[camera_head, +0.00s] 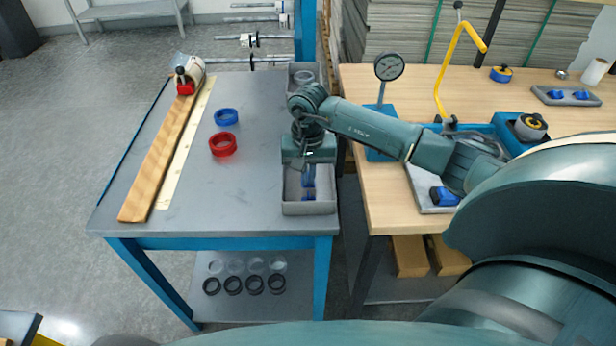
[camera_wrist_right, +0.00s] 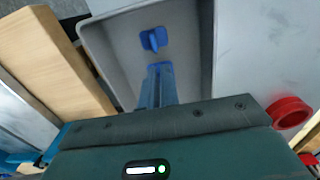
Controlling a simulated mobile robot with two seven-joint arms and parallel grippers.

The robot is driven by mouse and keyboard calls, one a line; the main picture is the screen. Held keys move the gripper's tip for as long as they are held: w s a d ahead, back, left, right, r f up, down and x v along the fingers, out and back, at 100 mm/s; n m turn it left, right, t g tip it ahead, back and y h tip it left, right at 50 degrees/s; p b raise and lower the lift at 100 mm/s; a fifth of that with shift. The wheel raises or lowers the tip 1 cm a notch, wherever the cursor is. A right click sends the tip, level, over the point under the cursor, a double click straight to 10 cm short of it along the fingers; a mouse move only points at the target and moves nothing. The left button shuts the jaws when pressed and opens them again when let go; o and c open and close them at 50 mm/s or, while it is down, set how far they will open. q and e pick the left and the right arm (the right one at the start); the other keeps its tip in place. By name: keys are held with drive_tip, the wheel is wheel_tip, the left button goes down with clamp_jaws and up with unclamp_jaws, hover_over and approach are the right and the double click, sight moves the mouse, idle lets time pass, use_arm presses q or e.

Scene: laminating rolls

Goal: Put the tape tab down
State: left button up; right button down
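The blue tape tab (camera_wrist_right: 153,39) lies on the floor of a grey bin (camera_wrist_right: 103,50) in the right wrist view, just beyond my right fingertips. A small gap shows between it and the fingers. My right gripper (camera_wrist_right: 160,68) points down into the bin, its blue fingers close together; whether they are slightly open or fully shut is unclear. In the head view my right gripper (camera_head: 308,182) reaches into the grey bin (camera_head: 308,209) at the right edge of the grey table. The tab shows only as a blue patch there. My left gripper is not in view.
A red roll (camera_head: 222,144) and a blue roll (camera_head: 226,117) lie on the grey table (camera_head: 255,200) left of the bin. A long wooden board (camera_head: 160,160) lies farther left. Right of the bin, a wooden bench (camera_head: 385,205) carries a dial gauge (camera_head: 389,67) and trays.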

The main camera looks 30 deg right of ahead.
drive_tip(key=shift+f, duration=0.7)
drive_tip(key=shift+f, duration=0.2)
drive_tip(key=c, duration=1.6)
unclamp_jaws()
drive_tip(key=shift+r, duration=0.1)
drive_tip(key=shift+c, duration=0.2)
